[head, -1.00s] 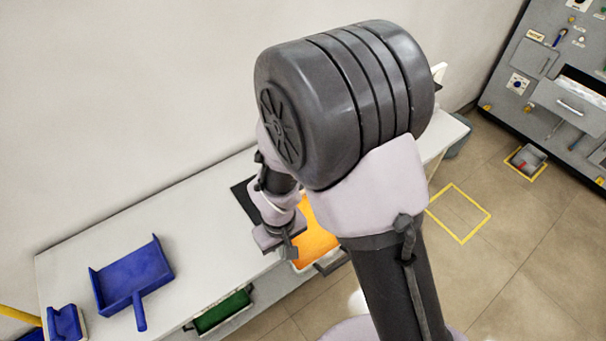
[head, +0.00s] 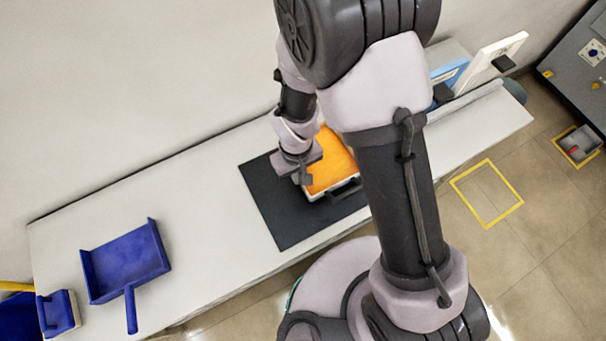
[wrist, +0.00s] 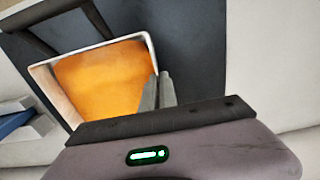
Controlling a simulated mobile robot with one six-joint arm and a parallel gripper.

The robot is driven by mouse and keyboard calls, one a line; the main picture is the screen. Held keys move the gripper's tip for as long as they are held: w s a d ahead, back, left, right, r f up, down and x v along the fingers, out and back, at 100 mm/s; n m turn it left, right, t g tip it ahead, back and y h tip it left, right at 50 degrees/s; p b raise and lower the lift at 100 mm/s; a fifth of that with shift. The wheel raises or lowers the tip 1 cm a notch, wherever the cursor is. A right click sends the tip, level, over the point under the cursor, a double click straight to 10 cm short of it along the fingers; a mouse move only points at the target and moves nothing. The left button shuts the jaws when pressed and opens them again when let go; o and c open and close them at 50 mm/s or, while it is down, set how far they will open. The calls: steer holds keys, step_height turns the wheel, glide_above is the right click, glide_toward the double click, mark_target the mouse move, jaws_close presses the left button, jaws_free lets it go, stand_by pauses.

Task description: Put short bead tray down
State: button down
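The short bead tray (head: 332,165) is a white-rimmed tray with orange contents and a dark handle on its front side. It is over the dark mat (head: 270,212) on the bench, and I cannot tell whether it touches the mat. My gripper (head: 304,178) is at the tray's left side in the head view. In the wrist view the orange tray (wrist: 103,78) fills the upper middle, and my gripper's fingers (wrist: 158,90) are close together on its side wall. My arm hides the tray's right part in the head view.
A blue dustpan-like scoop (head: 125,265) and a blue-and-white item (head: 58,313) lie on the bench (head: 200,205) at left. White and blue panels (head: 497,58) stand at its far right. A grey cabinet (head: 575,70) is beyond.

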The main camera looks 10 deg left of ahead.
step_height(320, 180, down, 4)
steer(key=shift+r+b, duration=0.25)
steer(key=shift+b, duration=0.2)
steer(key=shift+f, duration=0.2)
steer(key=c, duration=1.7)
jaws_free()
